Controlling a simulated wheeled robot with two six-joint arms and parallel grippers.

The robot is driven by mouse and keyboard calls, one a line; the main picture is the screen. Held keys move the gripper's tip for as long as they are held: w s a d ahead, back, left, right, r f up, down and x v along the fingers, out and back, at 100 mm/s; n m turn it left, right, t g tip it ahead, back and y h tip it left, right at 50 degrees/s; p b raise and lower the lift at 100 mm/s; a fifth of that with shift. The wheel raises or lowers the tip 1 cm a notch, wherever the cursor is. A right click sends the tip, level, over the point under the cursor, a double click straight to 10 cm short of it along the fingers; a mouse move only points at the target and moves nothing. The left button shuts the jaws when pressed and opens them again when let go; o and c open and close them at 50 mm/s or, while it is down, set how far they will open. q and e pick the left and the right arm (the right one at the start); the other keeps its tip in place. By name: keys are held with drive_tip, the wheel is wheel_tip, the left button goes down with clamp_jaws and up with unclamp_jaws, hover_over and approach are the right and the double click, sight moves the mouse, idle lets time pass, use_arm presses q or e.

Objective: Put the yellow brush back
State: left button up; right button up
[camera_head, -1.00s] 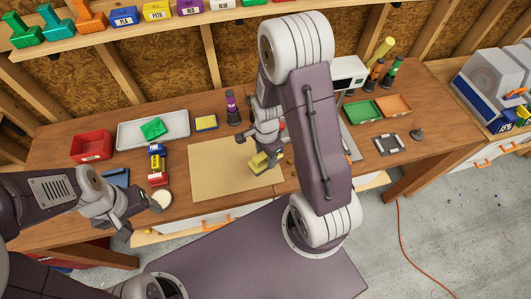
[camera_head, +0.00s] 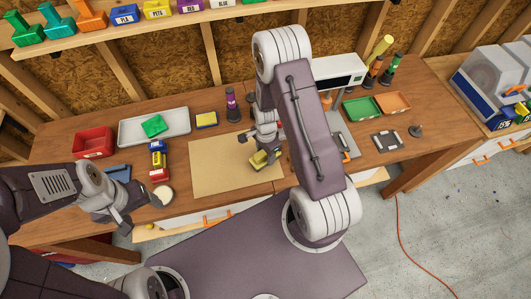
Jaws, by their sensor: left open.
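The yellow brush (camera_head: 259,159) shows as a small yellow block with a dark part, over the tan mat (camera_head: 212,176) on the workbench. My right gripper (camera_head: 264,149) is at the brush from above and appears shut on it; its fingertips are partly hidden. I cannot tell whether the brush touches the mat. My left gripper (camera_head: 134,213) is open and empty near the bench's front edge, beside a round pale disc (camera_head: 163,196).
Green (camera_head: 361,109) and orange (camera_head: 394,102) trays are at the right. My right arm hides part of the bench. The mat's left half is clear.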

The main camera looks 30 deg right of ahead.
drive_tip(key=shift+o, duration=1.1)
drive_tip(key=shift+r, duration=0.3)
wheel_tip(320, 180, up, 12)
drive_tip(key=b, duration=0.1)
drive_tip(key=s+a+r+n+t, duration=0.1)
drive_tip(key=s+a+r+n, duration=0.35)
drive_tip(key=s+n, duration=0.8)
drive_tip(key=w+f+n+b, duration=0.3)
drive_tip(key=w+f+b, duration=0.1)
drive_tip(key=f+b, duration=0.4)
drive_tip(key=shift+a, duration=0.2)
drive_tip(key=shift+f+n, duration=0.1)
drive_tip(key=shift+n, duration=0.15)
